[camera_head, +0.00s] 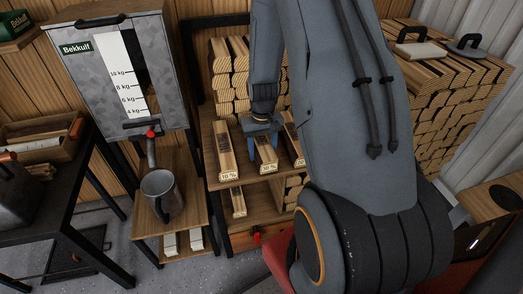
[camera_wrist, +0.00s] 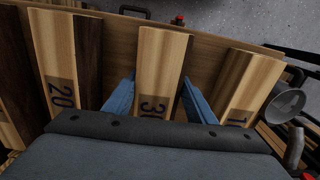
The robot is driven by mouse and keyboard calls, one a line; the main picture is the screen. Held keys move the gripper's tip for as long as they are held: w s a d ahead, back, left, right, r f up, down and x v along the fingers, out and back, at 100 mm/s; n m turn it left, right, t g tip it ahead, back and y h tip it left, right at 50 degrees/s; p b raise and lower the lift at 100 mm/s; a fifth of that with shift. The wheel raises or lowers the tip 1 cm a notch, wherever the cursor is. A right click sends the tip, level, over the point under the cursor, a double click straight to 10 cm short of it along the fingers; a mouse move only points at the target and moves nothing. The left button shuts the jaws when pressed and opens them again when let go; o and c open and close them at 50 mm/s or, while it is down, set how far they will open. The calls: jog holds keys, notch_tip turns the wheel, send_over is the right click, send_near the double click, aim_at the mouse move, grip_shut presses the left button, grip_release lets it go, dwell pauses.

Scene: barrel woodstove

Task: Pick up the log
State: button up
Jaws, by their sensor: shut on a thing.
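Three light split logs lie side by side on the upper shelf of a wooden rack. The middle log (camera_head: 267,163) shows between my blue fingers and is marked 30 in the wrist view (camera_wrist: 161,65). My gripper (camera_head: 263,148) is shut on this middle log from above, with one finger on each side (camera_wrist: 157,80). The log seems to rest on the shelf; a gap under it cannot be made out. The left log (camera_head: 226,158), marked 10, and the right log (camera_head: 293,140) lie apart from it. My arm hides part of the rack.
Another log (camera_head: 238,203) lies on the shelf below (camera_head: 262,205). Stacked firewood (camera_head: 228,75) stands behind, and a large woodpile (camera_head: 445,80) at right. A dark table (camera_head: 60,210) is at far left.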

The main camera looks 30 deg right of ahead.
notch_tip(320, 180, up, 10)
jog(key=shift+f, duration=0.25)
dwell(0.3)
